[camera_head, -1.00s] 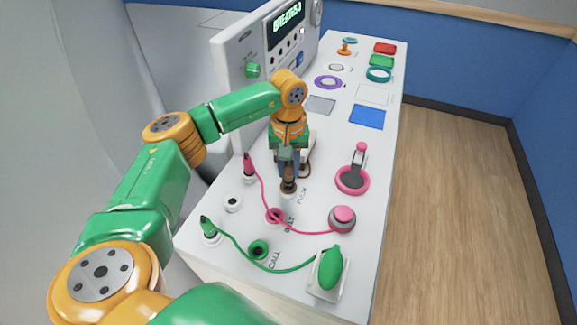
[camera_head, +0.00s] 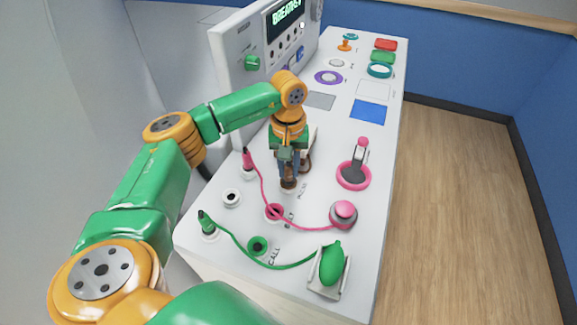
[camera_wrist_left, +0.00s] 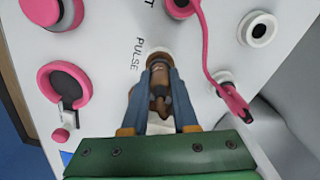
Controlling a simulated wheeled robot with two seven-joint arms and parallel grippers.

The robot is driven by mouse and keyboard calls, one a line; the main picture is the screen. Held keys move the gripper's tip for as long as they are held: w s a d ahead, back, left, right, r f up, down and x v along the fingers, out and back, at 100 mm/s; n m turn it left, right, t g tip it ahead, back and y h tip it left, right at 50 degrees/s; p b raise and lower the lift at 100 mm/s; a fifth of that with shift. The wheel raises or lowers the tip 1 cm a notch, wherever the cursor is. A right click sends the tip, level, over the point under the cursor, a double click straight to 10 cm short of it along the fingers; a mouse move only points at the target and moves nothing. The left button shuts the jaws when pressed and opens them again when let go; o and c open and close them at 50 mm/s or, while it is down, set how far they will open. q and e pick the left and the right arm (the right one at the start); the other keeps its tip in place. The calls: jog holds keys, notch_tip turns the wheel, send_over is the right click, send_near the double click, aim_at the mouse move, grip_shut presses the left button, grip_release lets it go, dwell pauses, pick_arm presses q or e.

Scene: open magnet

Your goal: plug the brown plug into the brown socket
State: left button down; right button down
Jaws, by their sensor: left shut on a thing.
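My left gripper (camera_head: 288,172) points down at the panel and is shut on the brown plug (camera_wrist_left: 160,92), which shows between its blue fingers in the left wrist view. The fingertips are right at the brown socket (camera_head: 288,184), beside the PULSE label. The socket also shows at the fingertips in the left wrist view (camera_wrist_left: 158,57). The plug's tip is hidden, so I cannot tell how deep it sits. A brown cord (camera_head: 305,165) shows beside the gripper. My right gripper is not in view.
A pink plug (camera_head: 247,157) and a green plug (camera_head: 206,221) stand upright on the left, with cords crossing the panel. Pink (camera_head: 274,212), green (camera_head: 258,246) and white (camera_head: 231,197) sockets are near. A pink-ringed lever (camera_head: 354,174) is to the right. A display console (camera_head: 240,45) stands behind.

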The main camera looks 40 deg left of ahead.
pick_arm(q)
jog(key=shift+f, duration=0.2)
jog(key=c, duration=0.6)
grip_release()
